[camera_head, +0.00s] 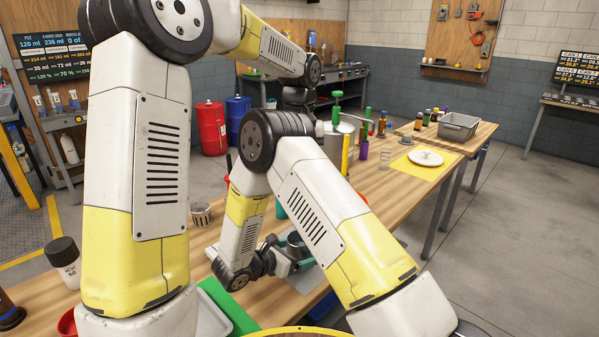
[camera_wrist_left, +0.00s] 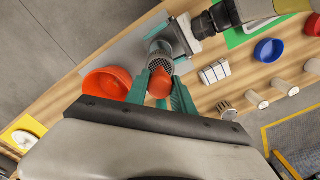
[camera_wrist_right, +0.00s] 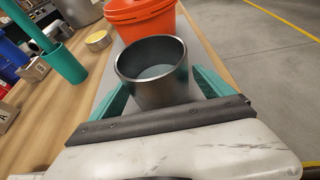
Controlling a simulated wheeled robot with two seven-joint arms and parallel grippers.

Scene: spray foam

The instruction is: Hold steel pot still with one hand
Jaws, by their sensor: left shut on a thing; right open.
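The steel pot (camera_wrist_right: 160,92) is a dark grey, open cylinder, upright on a grey mat. In the right wrist view it stands between the spread teal fingers of my right gripper (camera_wrist_right: 160,95). In the head view the pot (camera_head: 296,243) and right gripper (camera_head: 288,257) are partly hidden by my right arm. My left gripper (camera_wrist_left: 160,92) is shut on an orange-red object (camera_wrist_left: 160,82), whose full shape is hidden. A grey perforated round thing shows just beyond it. In the head view the left gripper is hidden behind my right arm.
An orange bucket (camera_wrist_right: 142,22) stands just beyond the pot. The table edge and grey floor lie on the right. A tray (camera_head: 459,126) stands farther back.

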